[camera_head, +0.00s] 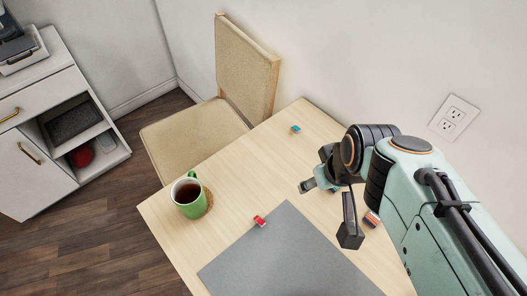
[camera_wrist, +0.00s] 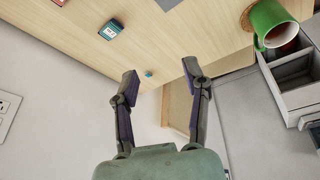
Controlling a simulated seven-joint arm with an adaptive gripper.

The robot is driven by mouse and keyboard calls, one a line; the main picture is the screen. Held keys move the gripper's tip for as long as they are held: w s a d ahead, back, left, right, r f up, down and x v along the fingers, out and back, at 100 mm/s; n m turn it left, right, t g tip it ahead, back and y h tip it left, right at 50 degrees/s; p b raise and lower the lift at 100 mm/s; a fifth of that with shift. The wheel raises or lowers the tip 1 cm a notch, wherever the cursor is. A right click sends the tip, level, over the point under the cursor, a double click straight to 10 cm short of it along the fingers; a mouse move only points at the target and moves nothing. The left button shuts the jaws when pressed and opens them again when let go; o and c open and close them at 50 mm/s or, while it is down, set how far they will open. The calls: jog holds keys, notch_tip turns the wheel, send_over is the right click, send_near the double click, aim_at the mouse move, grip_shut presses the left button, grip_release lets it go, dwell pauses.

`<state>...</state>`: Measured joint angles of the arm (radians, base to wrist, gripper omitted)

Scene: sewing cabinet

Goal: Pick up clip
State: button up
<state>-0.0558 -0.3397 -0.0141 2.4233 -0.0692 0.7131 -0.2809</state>
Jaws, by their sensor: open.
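A small blue piece (camera_head: 296,129) lies on the table near its far edge, by the wall; it may be the clip, but it is too small to be sure. It also shows in the wrist view (camera_wrist: 149,73), between the fingertips in the picture but well beyond them. A small red piece (camera_head: 260,221) lies at the grey mat's edge; I cannot tell whether it is a clip. My gripper (camera_head: 328,212) is open and empty above the table, nearer than the blue piece. Its two spread fingers show in the wrist view (camera_wrist: 160,74).
A green mug (camera_head: 188,195) of dark drink stands on a round coaster at the table's left. The grey mat (camera_head: 285,260) lies in front. A teal box (camera_wrist: 110,30) lies near the wall side. A red-and-blue item (camera_head: 371,219) is partly behind my arm. A chair (camera_head: 248,65) stands beyond.

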jog(key=w+a+f+n, duration=0.2)
jog(key=w+a+f, duration=0.15)
jog(key=w, duration=0.25)
jog(key=n+g, duration=0.3)
jog(key=g, duration=0.1)
send_over(260, 221)
jog(key=shift+h, duration=0.4)
notch_tip(260, 221, down, 16)
jog(key=shift+f, duration=0.1)
notch_tip(260, 221, down, 5)
jog(key=shift+f, duration=0.6)
jog(key=shift+c, duration=0.3)
jog(key=c, duration=0.7)
